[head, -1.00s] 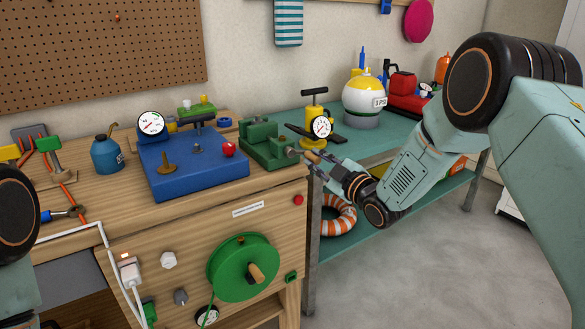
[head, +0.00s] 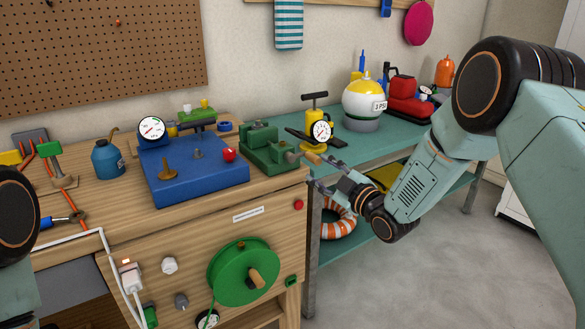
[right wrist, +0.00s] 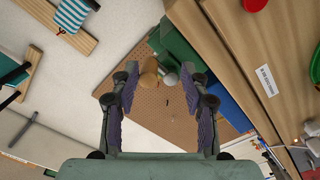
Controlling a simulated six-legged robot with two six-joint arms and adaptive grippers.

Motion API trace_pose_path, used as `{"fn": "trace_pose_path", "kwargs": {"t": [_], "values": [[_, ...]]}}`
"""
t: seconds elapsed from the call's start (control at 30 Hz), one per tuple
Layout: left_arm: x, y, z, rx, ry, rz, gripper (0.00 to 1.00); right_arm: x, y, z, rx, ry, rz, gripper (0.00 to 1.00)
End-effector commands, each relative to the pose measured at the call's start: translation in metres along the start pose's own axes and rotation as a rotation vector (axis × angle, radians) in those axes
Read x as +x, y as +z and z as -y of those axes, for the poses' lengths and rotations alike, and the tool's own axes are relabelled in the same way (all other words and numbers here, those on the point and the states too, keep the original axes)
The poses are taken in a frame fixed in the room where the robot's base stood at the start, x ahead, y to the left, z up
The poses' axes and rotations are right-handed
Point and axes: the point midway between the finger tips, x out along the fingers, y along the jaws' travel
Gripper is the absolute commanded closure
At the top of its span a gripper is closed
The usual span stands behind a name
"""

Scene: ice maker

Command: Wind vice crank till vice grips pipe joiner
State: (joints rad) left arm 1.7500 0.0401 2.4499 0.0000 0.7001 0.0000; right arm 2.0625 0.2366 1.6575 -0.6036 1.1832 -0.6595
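The green vice (head: 262,148) stands at the right front corner of the wooden bench. Its crank has a grey hub and a wooden handle (head: 312,158) pointing right, over the bench edge. My right gripper (head: 325,172) is just right of the handle, with its fingers apart. In the right wrist view the open gripper (right wrist: 159,95) has the wooden handle (right wrist: 148,80) and a grey knob (right wrist: 171,79) beyond and between its fingertips, with no visible contact. I cannot make out the pipe joiner at the vice jaws. My left gripper is out of view.
A blue base with a gauge (head: 198,175) sits left of the vice. A yellow pump with a gauge (head: 318,128) stands behind the crank on the teal table (head: 365,145). A green reel (head: 240,272) is on the bench front. Open floor lies right.

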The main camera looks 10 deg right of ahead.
Motion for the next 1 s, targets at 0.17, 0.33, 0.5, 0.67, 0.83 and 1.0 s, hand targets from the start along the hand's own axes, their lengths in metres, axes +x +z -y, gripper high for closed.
{"fn": "trace_pose_path", "kwargs": {"t": [0.17, 0.33, 0.5, 0.67, 0.83, 1.0], "values": [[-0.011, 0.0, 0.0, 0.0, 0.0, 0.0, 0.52, -0.017, 0.0, 0.001, 0.002, -0.005, 0.004, 0.57], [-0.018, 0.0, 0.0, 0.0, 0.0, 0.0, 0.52, -0.031, 0.0, 0.0, 0.003, -0.003, 0.003, 0.57], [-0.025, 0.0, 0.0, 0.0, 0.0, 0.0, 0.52, -0.044, -0.001, -0.001, 0.002, -0.002, 0.002, 0.57], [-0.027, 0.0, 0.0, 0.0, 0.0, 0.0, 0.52, -0.049, -0.001, 0.0, 0.0, -0.001, 0.0, 0.57], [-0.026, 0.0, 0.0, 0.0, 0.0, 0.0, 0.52, -0.049, 0.0, 0.001, -0.001, -0.001, 0.0, 0.57], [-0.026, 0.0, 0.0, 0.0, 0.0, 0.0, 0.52, -0.049, 0.004, 0.003, 0.059, -0.011, 0.019, 0.57]]}}
